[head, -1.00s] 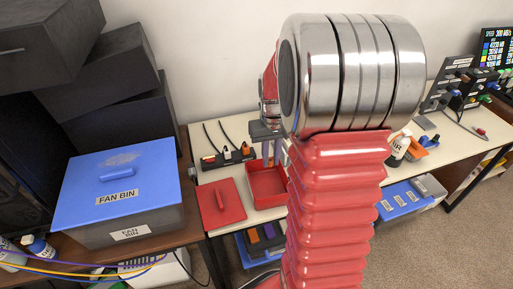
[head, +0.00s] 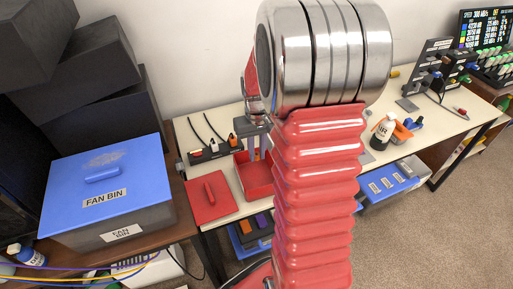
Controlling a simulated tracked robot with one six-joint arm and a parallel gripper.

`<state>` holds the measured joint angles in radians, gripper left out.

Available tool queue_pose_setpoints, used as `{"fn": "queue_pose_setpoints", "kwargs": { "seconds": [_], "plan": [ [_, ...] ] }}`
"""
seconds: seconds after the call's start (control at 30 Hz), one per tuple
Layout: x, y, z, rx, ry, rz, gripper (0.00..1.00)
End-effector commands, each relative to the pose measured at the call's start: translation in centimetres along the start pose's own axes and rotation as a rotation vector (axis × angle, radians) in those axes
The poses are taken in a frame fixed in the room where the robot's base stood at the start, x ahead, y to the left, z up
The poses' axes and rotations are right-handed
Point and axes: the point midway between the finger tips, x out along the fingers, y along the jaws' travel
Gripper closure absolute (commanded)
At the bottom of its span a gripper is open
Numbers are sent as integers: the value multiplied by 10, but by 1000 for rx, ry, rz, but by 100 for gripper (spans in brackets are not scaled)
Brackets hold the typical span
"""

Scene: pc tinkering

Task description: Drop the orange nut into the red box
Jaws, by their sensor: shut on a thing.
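The red box (head: 257,188) stands open on the pale table, partly hidden behind my red arm. Its red lid (head: 210,198) lies flat on the table just left of it. My gripper (head: 257,154) points down above the back part of the box, with its fingers a small gap apart. A small orange bit, the orange nut (head: 257,155), shows between the fingertips and is held there. The exact height of the nut over the box floor is hard to tell.
A black strip with orange and white plugs (head: 212,150) lies left of the box. A blue FAN BIN (head: 105,180) stands at left. A bottle (head: 383,131) and orange tool (head: 402,131) stand right of my arm.

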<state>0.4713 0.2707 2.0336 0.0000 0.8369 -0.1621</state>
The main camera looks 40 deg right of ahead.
Motion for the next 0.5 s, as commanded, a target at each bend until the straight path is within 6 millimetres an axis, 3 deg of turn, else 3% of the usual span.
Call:
{"fn": "queue_pose_setpoints", "kwargs": {
  "seconds": [0.5],
  "plan": [
    [45,-1,1,-2,-3,0,100]
  ]
}}
